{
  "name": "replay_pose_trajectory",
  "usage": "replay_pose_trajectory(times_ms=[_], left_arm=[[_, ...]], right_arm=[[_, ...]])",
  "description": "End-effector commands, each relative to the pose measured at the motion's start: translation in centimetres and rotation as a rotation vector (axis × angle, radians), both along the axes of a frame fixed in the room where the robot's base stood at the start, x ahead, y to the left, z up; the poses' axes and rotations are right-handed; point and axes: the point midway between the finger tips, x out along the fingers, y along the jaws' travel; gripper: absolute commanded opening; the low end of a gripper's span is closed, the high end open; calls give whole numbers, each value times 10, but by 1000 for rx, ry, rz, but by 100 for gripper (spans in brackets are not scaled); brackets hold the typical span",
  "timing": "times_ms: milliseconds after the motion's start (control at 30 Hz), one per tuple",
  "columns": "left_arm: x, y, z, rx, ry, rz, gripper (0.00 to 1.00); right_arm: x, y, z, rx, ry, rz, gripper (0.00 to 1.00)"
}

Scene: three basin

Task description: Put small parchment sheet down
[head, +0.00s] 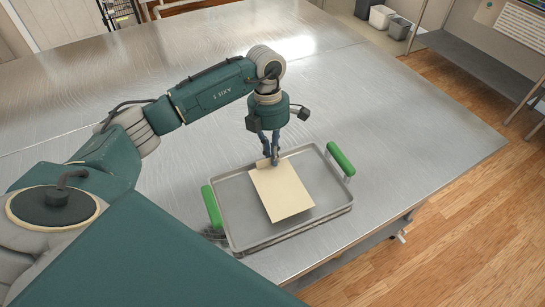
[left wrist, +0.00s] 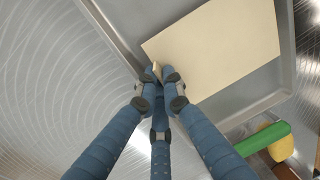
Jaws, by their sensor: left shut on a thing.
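The small parchment sheet (head: 282,192) is a flat cream rectangle over the metal tray (head: 237,203). It lies on or just above the tray floor; I cannot tell whether it touches all over. My left gripper (head: 272,157) points down at the tray's far edge, with its fingers shut on the sheet's far edge. In the left wrist view the gripper (left wrist: 163,76) pinches the edge of the sheet (left wrist: 215,48), with the tray (left wrist: 258,103) around it. The pinched edge is partly hidden by the fingers. My right gripper is not in view.
The tray has green handles at its left (head: 211,207) and right (head: 340,159) ends. It stands on a wide steel table (head: 400,130) near the front edge. The table is clear behind and to the right. Grey bins (head: 382,17) and a shelf (head: 480,65) stand beyond the wooden floor.

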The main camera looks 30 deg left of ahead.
Motion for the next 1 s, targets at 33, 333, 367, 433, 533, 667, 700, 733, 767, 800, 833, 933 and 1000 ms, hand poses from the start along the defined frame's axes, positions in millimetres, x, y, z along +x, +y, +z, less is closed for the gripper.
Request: replay_pose_trajectory(times_ms=[33, 333, 367, 433, 533, 667, 700, 733, 767, 800, 833, 933, 1000], left_arm=[[-1, 0, -7, -1, 6, 1, 0], [0, 0, -23, -1, -1, 0, 0], [0, 0, -23, -1, -1, 0, 0], [0, 0, -23, 0, 0, 0, 0], [0, 0, -27, 0, 0, 0, 0], [0, 0, -25, 0, 0, 0, 26], [0, 0, -25, 0, 0, 0, 26], [0, 0, -25, 0, 0, 0, 26], [0, 0, -25, 0, 0, 0, 26], [0, 0, -25, 0, 0, 0, 26], [0, 0, -25, 0, 0, 0, 26], [0, 0, -25, 0, 0, 1, 26], [0, 0, -23, 0, 0, 1, 26]], right_arm=[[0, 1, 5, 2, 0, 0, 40], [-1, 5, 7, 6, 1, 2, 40], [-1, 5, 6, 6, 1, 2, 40], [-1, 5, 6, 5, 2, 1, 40], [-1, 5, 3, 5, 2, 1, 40], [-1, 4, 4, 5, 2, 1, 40], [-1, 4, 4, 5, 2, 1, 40], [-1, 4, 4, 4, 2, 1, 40], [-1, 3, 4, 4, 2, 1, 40], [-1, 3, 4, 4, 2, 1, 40], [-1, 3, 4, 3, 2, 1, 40], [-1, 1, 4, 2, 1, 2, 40], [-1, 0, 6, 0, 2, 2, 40]])
